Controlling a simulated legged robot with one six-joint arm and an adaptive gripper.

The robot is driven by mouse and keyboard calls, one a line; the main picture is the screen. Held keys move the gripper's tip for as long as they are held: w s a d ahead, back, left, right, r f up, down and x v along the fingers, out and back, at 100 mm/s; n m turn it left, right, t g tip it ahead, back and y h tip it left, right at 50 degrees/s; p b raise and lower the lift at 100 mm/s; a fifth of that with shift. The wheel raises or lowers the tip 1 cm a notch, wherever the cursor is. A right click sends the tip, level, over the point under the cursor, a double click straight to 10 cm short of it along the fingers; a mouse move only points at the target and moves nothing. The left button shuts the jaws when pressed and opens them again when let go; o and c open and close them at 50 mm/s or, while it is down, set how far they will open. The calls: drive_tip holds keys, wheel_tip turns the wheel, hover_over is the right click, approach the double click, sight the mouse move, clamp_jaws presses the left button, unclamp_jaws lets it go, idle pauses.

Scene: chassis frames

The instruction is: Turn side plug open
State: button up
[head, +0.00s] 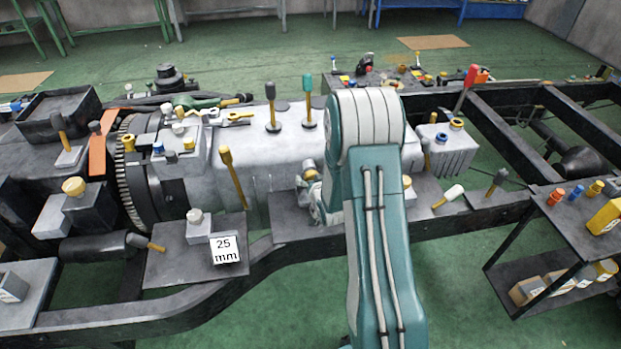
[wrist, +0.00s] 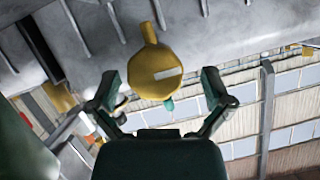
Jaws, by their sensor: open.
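A brass-yellow plug (wrist: 152,82) with a round face, a pale slot-like bar and a short stem pointing up shows in the wrist view. I take it for the side plug. It stands out from the grey housing (wrist: 200,25). My gripper (wrist: 160,94) is open, with one dark green finger on each side of the plug. Gaps show between fingers and plug, and I see no contact. A small teal piece shows just below the plug. In the head view my own arm hides most of the gripper and the spot where it works.
In the head view, the long grey housing (head: 260,150) sits in the dark chassis frame (head: 200,300). Several levers and caps stand on it. A "25 mm" sign (head: 226,250) is at left front. A dark cart (head: 570,215) stands at right. Green floor is clear in front.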

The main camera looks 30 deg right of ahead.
drive_tip(key=shift+w+d+f, duration=0.15)
drive_tip(key=shift+w, duration=0.2)
drive_tip(key=shift+w+d, duration=0.1)
drive_tip(key=shift+d, duration=0.2)
drive_tip(key=shift+a, duration=0.15)
drive_tip(key=c, duration=1.1)
drive_tip(key=shift+c, duration=0.2)
